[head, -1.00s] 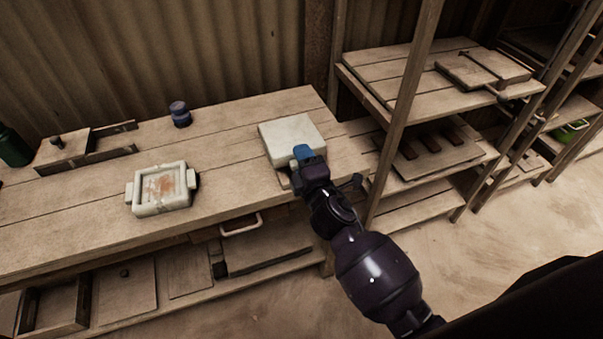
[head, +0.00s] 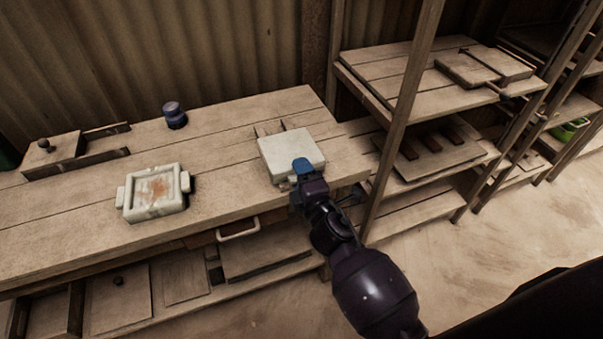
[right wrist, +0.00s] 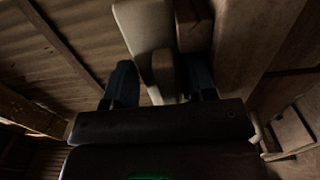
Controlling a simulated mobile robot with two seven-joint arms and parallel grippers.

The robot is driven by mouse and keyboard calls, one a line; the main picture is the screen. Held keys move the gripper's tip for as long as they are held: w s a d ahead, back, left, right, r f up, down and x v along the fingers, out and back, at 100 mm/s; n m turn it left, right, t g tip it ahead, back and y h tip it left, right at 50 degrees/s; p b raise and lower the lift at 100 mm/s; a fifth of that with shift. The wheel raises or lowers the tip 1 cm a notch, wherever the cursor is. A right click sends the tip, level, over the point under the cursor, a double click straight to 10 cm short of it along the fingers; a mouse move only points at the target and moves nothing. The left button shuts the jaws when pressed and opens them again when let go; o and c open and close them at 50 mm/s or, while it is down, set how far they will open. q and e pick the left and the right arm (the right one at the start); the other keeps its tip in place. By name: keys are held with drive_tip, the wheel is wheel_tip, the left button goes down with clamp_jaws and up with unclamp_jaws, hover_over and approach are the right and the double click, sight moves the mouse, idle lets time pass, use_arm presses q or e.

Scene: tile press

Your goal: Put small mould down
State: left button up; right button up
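The small mould, a pale square block (head: 291,148), is at the right end of the workbench in the head view. My right gripper (head: 302,168) is at its near edge, with a blue finger over that edge. In the right wrist view the two blue fingers (right wrist: 161,84) stand on either side of part of the pale mould (right wrist: 146,26) and a brown piece. The grip itself is partly hidden. I cannot tell whether the mould's underside touches the bench. My left gripper is not in view.
Two wooden strips (head: 268,128) lie just behind the mould. A pale tray-like mould with side lugs (head: 130,207) and a dark blue jar (head: 175,118) stand further left on the bench (head: 225,160). Wooden shelves (head: 385,65) stand close on the right.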

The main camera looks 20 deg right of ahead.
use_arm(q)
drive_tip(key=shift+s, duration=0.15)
use_arm(e)
drive_tip(key=shift+r, duration=0.25)
drive_tip(key=s, duration=1.1)
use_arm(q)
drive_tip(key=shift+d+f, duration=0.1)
use_arm(e)
drive_tip(key=s+d+f+m+g, duration=0.3)
drive_tip(key=s+d+f+m, duration=0.2)
drive_tip(key=s+m, duration=0.3)
drive_tip(key=s+d+f+m+g, duration=0.4)
drive_tip(key=s+d+f+m, duration=0.1)
drive_tip(key=s+f+m, duration=0.3)
drive_tip(key=shift+m+h, duration=0.3)
drive_tip(key=shift+m, duration=0.3)
drive_tip(key=shift+f, duration=0.1)
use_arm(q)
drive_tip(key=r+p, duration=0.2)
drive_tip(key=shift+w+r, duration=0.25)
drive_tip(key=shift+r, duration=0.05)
use_arm(e)
drive_tip(key=shift+d+r, duration=0.1)
drive_tip(key=shift+r, duration=0.85)
drive_tip(key=shift+w, duration=0.1)
